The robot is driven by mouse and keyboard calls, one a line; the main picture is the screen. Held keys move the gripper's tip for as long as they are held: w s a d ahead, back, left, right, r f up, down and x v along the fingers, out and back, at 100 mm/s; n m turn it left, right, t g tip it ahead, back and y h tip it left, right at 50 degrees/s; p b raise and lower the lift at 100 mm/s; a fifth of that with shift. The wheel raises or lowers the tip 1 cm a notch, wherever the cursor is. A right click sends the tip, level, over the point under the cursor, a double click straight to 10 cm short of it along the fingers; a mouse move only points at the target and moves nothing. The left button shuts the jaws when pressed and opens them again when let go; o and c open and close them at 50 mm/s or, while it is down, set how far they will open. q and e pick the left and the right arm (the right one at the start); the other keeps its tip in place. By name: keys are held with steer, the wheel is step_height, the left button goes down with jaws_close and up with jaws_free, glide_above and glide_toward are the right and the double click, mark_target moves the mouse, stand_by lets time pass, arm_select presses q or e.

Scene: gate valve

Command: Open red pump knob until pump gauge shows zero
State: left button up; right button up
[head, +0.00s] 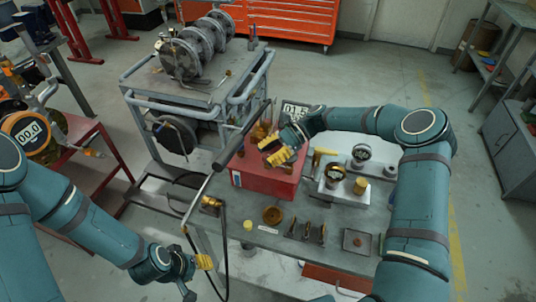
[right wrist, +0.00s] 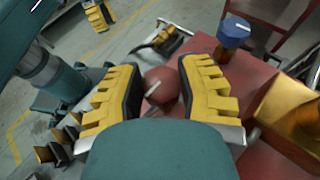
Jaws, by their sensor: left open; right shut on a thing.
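The red pump (head: 262,182) stands on the grey workbench, with a long dark lever slanting over it. A pump gauge (head: 295,110) behind it shows a digital reading that looks like 01.5. My right gripper (head: 283,149) is over the pump's top and hides the knob in the head view. In the right wrist view, the red knob (right wrist: 163,90) sits between the yellow fingers of the right gripper (right wrist: 158,85), which is shut on it. My left gripper (head: 197,274) is open and empty, low at the left of the bench beside a black hose.
A blue knob (right wrist: 235,30) and a brass block (right wrist: 290,105) are close to the right gripper. Gauges (head: 334,172) stand right of the pump. A brass fitting (head: 210,201) is on the hose. An orange gauge (head: 26,131) at the left reads 00.0. A cart (head: 178,92) stands behind.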

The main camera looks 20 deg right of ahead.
steer(key=shift+s+f, duration=0.1)
stand_by(0.4)
steer(key=o, duration=1.2)
steer(key=shift+a, duration=0.1)
steer(key=v, duration=1.2)
